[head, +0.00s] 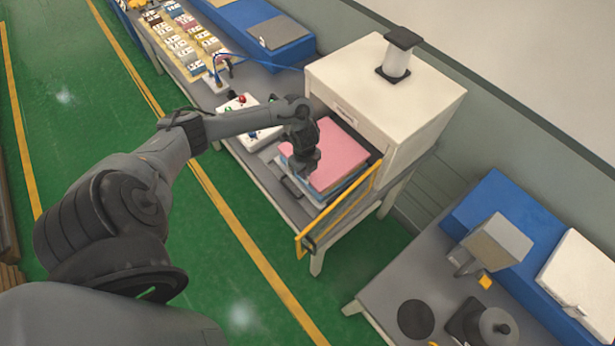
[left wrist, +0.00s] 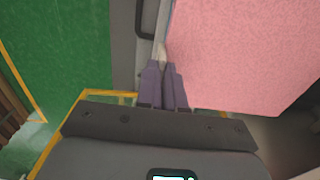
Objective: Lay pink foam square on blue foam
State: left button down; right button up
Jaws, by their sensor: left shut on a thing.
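The pink foam square (head: 337,152) lies flat over a blue layer, the blue foam (head: 347,186), which shows as a thin band along its front edge. Both sit in the opening of a white box-shaped machine. My left gripper (head: 304,168) is at the near left edge of the pink foam, shut on it. In the left wrist view the two dark fingers (left wrist: 163,72) are close together at the edge of the pink foam (left wrist: 245,50). The fingertips' exact grip is hard to see. My right gripper is not in view.
The white machine (head: 385,85) stands behind and over the foam. A yellow bar frame (head: 340,210) stands at the opening's right. A control box with buttons (head: 245,115) is left of the foam. Another table (head: 375,300) stands to the lower right. Green floor lies in front.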

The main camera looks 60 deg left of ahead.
pick_arm(q)
jog(key=shift+w+f, duration=0.25)
jog(key=shift+w, duration=0.2)
jog(key=shift+f, duration=2.05)
jog(key=c, duration=1.3)
grip_release()
jog(key=shift+o, duration=0.2)
jog(key=shift+r, duration=0.55)
notch_tip(320, 180, up, 11)
jog(key=p, duration=0.1)
jog(key=shift+p, duration=0.4)
